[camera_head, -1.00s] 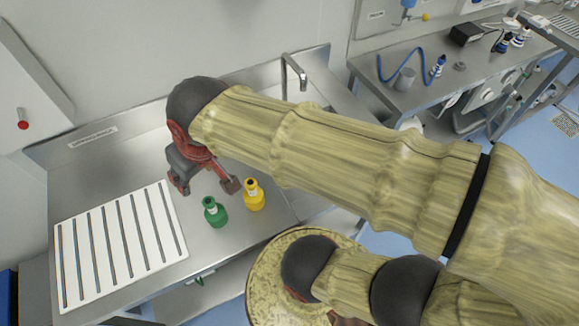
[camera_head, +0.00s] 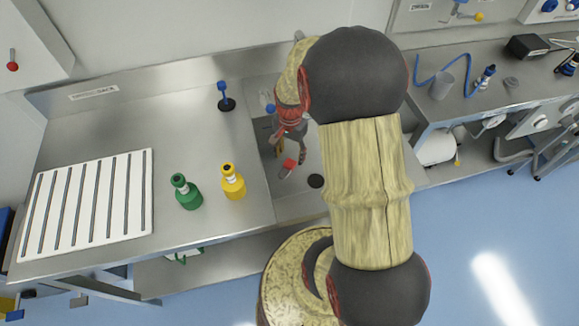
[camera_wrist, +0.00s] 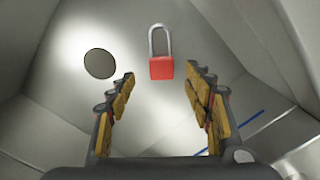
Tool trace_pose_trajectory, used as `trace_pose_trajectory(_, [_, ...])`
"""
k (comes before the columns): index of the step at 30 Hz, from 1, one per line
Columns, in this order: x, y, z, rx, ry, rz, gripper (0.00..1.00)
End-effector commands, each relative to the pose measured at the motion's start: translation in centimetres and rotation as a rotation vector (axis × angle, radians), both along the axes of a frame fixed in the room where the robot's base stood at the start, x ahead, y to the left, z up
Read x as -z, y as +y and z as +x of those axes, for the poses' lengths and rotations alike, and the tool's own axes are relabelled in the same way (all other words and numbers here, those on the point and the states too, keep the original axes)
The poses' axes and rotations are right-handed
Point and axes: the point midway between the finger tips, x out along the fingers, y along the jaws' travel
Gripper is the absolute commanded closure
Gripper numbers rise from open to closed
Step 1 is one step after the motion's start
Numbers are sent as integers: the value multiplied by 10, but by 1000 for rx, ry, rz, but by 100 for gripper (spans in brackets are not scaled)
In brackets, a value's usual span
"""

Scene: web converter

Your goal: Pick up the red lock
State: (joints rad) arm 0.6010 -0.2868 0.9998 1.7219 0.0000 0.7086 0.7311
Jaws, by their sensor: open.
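The red lock (camera_wrist: 161,68) is a padlock with a red body and a silver shackle. It lies on the sink's metal floor, and in the wrist view its shackle points away from my gripper. My gripper (camera_wrist: 160,91) is open and empty, with the lock ahead of the gap between its fingers, apart from both. In the head view the lock (camera_head: 289,167) shows as a small red block in the sink basin (camera_head: 313,208). My gripper (camera_head: 288,148) reaches down into the basin close to it, and my arm covers part of the sink.
The sink walls stand close around my gripper, and a dark round drain (camera_wrist: 100,63) lies left of the lock. On the counter left of the sink are a yellow bottle (camera_head: 233,183), a green bottle (camera_head: 187,193) and a white slotted rack (camera_head: 86,206).

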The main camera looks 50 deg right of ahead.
Motion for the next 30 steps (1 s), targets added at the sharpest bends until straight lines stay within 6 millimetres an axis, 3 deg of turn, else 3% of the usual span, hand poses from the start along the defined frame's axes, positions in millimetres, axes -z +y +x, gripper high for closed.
trace_pose_trajectory(12, [49,2,1,-2,0,0,48])
trace_pose_trajectory(19, [48,2,1,-3,-1,-1,49])
trace_pose_trajectory(30, [48,2,1,-3,-1,-1,70])
